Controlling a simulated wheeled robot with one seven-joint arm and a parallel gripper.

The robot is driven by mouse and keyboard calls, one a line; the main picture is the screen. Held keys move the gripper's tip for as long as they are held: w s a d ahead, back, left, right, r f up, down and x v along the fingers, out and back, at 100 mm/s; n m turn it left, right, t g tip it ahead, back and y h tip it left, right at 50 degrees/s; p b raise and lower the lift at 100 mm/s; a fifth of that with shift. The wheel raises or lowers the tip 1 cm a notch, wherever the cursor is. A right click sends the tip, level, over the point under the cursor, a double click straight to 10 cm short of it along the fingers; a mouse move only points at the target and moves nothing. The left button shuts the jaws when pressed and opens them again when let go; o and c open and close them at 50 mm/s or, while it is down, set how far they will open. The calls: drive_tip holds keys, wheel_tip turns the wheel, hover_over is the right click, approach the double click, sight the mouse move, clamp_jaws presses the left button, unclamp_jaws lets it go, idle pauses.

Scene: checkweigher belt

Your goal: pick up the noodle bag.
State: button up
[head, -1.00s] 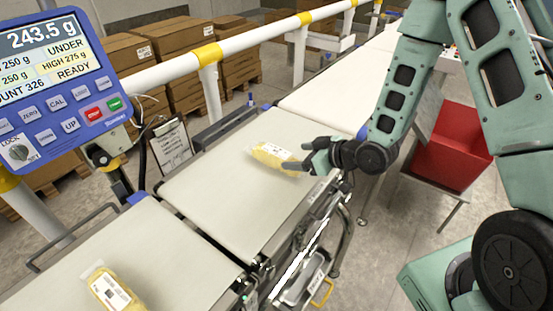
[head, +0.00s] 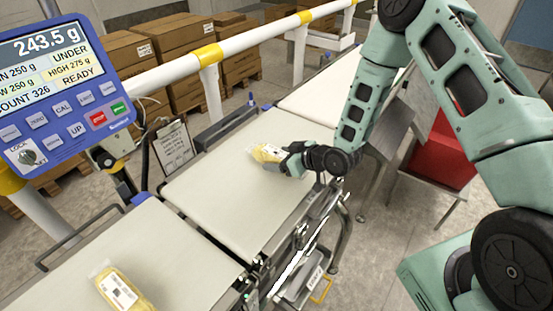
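A noodle bag (head: 264,153), clear plastic with yellow contents, lies on the pale middle belt (head: 225,195) near its right side. My gripper (head: 284,160) is low over the belt at the bag's right end, with dark fingers overlapping that end. The fingers hide part of the bag, and I cannot tell whether they are closed on it. A second yellow bag (head: 122,290) with a white label lies on the near belt (head: 75,268) at the lower left, away from my gripper.
A blue weigher display (head: 62,90) reading 243.5 g and UNDER stands at the upper left. A white guard rail (head: 170,70) with yellow bands runs behind the belts. A clipboard (head: 175,145) hangs beside the middle belt. A red bin (head: 443,150) stands right, behind my arm.

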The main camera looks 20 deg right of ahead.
sight(281, 154)
drive_tip(key=c, duration=1.1)
drive_tip(key=shift+c, duration=0.2)
drive_tip(key=shift+r, duration=0.15)
wheel_tip(281, 154, up, 10)
drive_tip(key=shift+f+b, duration=0.1)
drive_tip(key=shift+b, duration=0.75)
